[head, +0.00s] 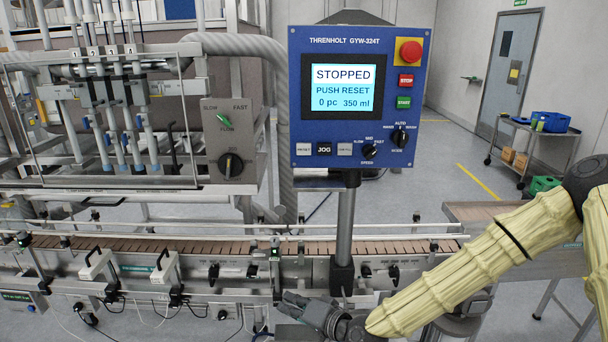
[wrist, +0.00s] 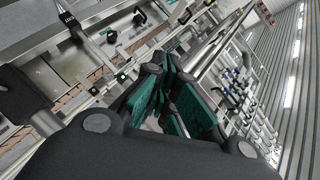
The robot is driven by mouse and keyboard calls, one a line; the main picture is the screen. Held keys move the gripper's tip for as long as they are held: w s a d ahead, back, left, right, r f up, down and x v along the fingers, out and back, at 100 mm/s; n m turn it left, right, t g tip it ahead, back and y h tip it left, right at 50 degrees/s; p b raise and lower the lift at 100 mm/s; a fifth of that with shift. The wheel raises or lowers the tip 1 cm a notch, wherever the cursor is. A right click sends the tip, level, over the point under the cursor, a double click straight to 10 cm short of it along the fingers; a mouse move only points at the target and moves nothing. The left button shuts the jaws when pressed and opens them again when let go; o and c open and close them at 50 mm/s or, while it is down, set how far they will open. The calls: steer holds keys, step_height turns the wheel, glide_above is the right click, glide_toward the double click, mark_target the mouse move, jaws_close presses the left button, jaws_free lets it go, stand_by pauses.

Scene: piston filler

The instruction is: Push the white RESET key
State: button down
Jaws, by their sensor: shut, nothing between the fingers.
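The white RESET key (head: 303,149) is at the lower left of the blue control panel (head: 297,90), left of the black JOG key (head: 324,149). The panel's screen (head: 340,88) reads STOPPED, PUSH RESET, 0 pc, 350 ml. My gripper (head: 287,302) is low in the head view, in front of the conveyor and well below the panel, apart from the key. It is shut and empty. In the wrist view its dark, green-padded fingers (wrist: 172,98) point towards the machinery; the RESET key cannot be made out there.
A red emergency button (head: 410,52), a red STOP key (head: 406,80) and a green START key (head: 404,102) are on the panel's right side. A grey post (head: 345,225) carries the panel. The conveyor (head: 210,245) runs behind my gripper. A cart (head: 545,140) stands far right.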

mark_target(304, 149)
steer(key=w+d+r+t+y+p, duration=0.1)
steer(key=w+r, duration=0.2)
steer(key=r, duration=0.7)
steer(key=w+d+r+t+y+p, duration=0.1)
steer(key=w+r+t+p, duration=0.1)
steer(key=r, duration=0.9)
steer(key=w+d+r+t+y+p, duration=0.1)
steer(key=w+r, duration=0.3)
steer(key=r, duration=0.6)
steer(key=shift+w+r+t+y+p, duration=0.15)
steer(key=shift+t+y+p, duration=0.15)
steer(key=shift+t+p, duration=0.25)
steer(key=shift+w+d, duration=0.1)
steer(key=shift+w+b, duration=0.65)
steer(key=shift+w, duration=3.65)
steer(key=shift+w+b, duration=0.3)
steer(key=shift+b, duration=0.25)
